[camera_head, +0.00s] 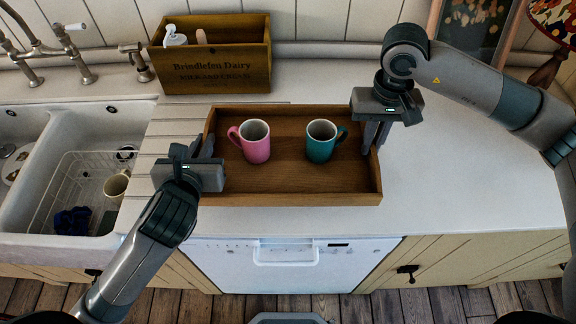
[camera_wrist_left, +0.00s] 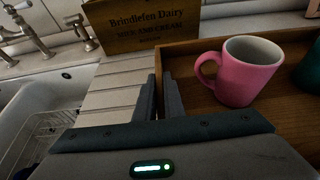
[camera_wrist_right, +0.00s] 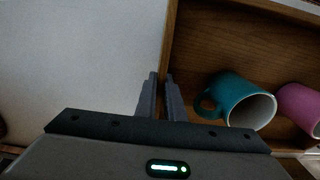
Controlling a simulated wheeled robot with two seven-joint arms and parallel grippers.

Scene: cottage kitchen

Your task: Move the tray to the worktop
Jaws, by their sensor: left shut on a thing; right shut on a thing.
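The wooden tray (camera_head: 290,187) is on or just over the pale worktop (camera_head: 450,170), over the white appliance; I cannot tell whether it touches. A pink mug (camera_head: 256,142) and a teal mug (camera_head: 321,141) stand upright in it. My left gripper (camera_head: 208,158) is shut on the tray's left wall, which also shows in the left wrist view (camera_wrist_left: 158,85). My right gripper (camera_head: 374,135) is shut on the tray's right wall, seen between the fingers in the right wrist view (camera_wrist_right: 162,85). Parts of both side walls are hidden by the grippers.
A wooden dairy crate (camera_head: 212,75) with bottles stands behind the tray at the left. The sink (camera_head: 25,190) with a wire rack (camera_head: 62,185) and a cream mug (camera_head: 117,186) is at the left. The worktop right of the tray is clear. A lamp (camera_head: 553,25) stands at the far right.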

